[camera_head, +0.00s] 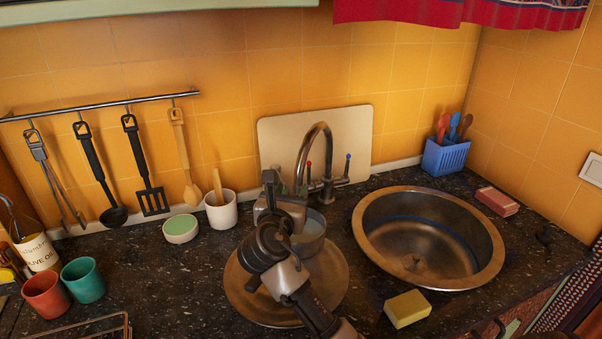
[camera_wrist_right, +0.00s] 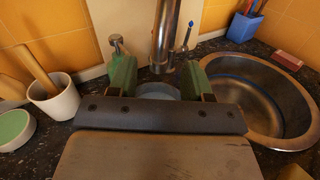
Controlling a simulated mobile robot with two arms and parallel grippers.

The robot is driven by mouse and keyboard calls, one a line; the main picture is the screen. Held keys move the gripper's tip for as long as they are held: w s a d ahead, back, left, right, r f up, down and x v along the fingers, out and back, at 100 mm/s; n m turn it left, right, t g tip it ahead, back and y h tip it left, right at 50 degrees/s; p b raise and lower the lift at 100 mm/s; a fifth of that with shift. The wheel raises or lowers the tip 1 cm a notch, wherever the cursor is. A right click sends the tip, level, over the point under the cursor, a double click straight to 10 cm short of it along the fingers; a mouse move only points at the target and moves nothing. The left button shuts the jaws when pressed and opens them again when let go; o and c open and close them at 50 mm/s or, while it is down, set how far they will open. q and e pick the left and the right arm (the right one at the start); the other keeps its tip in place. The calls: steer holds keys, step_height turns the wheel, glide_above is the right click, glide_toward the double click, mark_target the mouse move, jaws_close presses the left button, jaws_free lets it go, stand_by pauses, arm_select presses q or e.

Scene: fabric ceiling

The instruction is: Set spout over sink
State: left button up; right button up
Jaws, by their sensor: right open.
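The metal tap has a curved spout (camera_head: 319,128) rising in front of a cream board. Its spout end comes down left of the sink (camera_head: 489,270), above the round brown drainer (camera_head: 243,300), not over the sink. My right gripper (camera_head: 281,197) is open close to the lower spout. In the right wrist view, the spout (camera_wrist_right: 165,32) shows between and beyond the green finger pads of my gripper (camera_wrist_right: 159,82); I cannot tell whether they touch it. The sink (camera_wrist_right: 304,134) lies to the right there. My left gripper is not in view.
A grey-blue pot (camera_head: 312,240) stands under the gripper. A yellow sponge (camera_head: 407,309) lies before the sink. A blue utensil holder (camera_head: 445,158) and pink soap (camera_head: 497,201) stand behind and right. A white cup (camera_head: 221,214) and green-topped tub (camera_head: 181,229) are left.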

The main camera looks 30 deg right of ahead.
mark_target(297, 180)
steer(key=p+x, duration=0.1)
steer(key=x, duration=0.8)
steer(key=shift+f, duration=0.1)
steer(key=shift+s, duration=0.1)
steer(key=shift+a, duration=0.1)
jaws_close()
